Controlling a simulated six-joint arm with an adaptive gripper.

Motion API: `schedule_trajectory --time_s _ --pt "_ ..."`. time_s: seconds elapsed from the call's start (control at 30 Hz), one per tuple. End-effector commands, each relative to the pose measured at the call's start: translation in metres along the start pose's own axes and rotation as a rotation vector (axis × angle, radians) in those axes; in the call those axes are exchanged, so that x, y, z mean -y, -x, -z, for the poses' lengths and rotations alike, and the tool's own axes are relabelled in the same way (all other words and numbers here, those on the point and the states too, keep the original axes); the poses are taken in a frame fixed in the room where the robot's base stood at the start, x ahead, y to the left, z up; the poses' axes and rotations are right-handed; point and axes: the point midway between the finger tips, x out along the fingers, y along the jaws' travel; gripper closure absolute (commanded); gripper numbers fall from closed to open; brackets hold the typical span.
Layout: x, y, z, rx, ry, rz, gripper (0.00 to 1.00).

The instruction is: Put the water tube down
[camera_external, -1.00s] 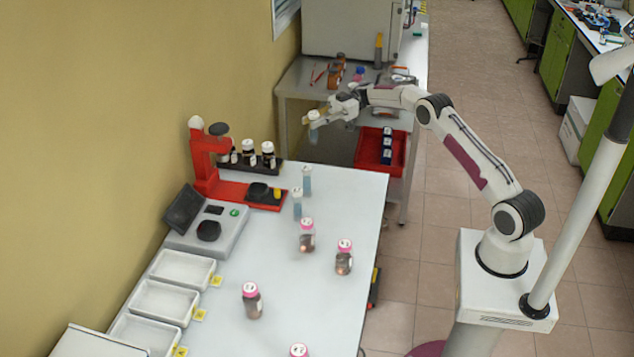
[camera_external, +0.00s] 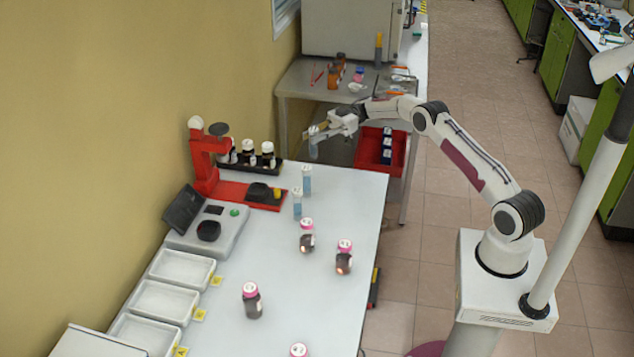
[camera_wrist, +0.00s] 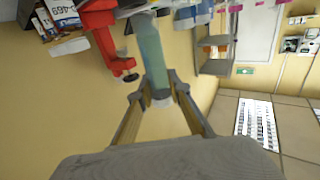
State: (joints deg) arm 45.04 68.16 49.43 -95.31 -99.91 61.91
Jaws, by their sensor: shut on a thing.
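My gripper (camera_external: 322,134) is shut on the water tube (camera_external: 314,150), a clear tube with bluish liquid and a pale cap. It holds the tube roughly upright at the far end of the white table, near the back edge. In the wrist view the tube (camera_wrist: 152,60) sits between the two fingertips. I cannot tell if the tube's bottom touches the table. Two similar blue tubes stand on the table closer to the camera, one here (camera_external: 307,178) and one here (camera_external: 297,203).
A red device (camera_external: 207,165) and a black rack (camera_external: 240,168) of dark bottles stand left of the tube. Several pink-capped bottles (camera_external: 344,262) stand nearer the front. A red bin (camera_external: 369,150) is beyond the table. The table's right side (camera_external: 355,195) is clear.

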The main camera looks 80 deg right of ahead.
Motion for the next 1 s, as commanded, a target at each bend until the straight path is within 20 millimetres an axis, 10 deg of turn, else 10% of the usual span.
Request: schedule_trajectory --time_s 0.3,1.0 --pt "0.0 0.0 -0.04 -0.001 -0.001 0.0 1.0" --pt "0.0 0.0 -0.067 -0.001 -0.003 0.0 1.0"
